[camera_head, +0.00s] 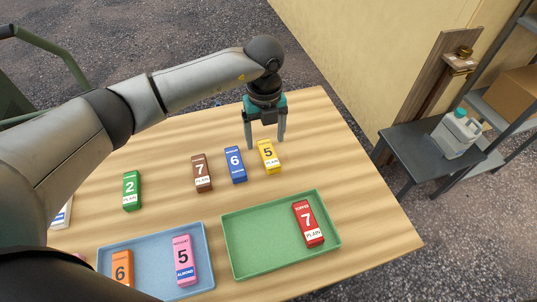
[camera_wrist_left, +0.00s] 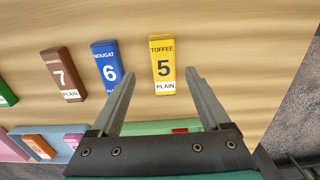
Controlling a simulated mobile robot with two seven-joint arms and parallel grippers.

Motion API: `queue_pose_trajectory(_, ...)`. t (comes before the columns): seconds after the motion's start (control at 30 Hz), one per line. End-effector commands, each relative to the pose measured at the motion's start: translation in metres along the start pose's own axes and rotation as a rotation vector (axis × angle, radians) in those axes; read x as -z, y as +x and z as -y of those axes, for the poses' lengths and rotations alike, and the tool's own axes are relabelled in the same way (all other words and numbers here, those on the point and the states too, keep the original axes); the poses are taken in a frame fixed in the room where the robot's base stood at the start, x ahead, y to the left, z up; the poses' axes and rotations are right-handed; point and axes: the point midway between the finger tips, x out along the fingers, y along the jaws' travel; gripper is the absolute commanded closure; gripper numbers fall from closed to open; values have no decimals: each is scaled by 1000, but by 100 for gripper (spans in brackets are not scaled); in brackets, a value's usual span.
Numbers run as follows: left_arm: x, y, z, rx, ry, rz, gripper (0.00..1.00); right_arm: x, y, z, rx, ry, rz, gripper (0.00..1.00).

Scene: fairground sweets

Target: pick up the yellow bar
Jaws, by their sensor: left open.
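The yellow bar (camera_head: 268,157), labelled toffee 5 plain, stands on the wooden table at the right end of a row of bars. It also shows in the left wrist view (camera_wrist_left: 163,66), ahead of the fingertips and between their lines. My left gripper (camera_head: 265,143) is open and empty, with its fingers pointing down just behind the yellow bar in the head view. In the left wrist view its two fingers (camera_wrist_left: 161,78) are spread apart, and the bar is not between them. My right gripper is not in view.
A blue nougat 6 bar (camera_head: 235,165) stands close left of the yellow bar, then a brown 7 bar (camera_head: 202,173) and a green 2 bar (camera_head: 132,190). A blue tray (camera_head: 207,246) holds orange and pink bars.

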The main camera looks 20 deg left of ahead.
Motion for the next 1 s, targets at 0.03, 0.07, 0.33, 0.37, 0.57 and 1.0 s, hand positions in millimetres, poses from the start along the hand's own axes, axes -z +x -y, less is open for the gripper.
queue_pose_trajectory(0.03, 4, 8, 1, -2, 1, -4, 20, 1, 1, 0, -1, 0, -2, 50)
queue_pose_trajectory(0.07, 5, 12, 2, -1, 1, -4, 20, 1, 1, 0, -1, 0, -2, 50)
queue_pose_trajectory(0.33, 8, 45, 5, -1, 0, -1, 20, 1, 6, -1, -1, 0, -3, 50)
queue_pose_trajectory(0.37, 8, 45, 5, 0, 0, 0, 20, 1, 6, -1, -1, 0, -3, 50)
queue_pose_trajectory(0.57, 8, 44, 5, 0, 0, 0, 24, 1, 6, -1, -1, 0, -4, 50)
queue_pose_trajectory(1.0, 8, 44, 5, 0, 0, 0, 74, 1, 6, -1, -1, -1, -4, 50)
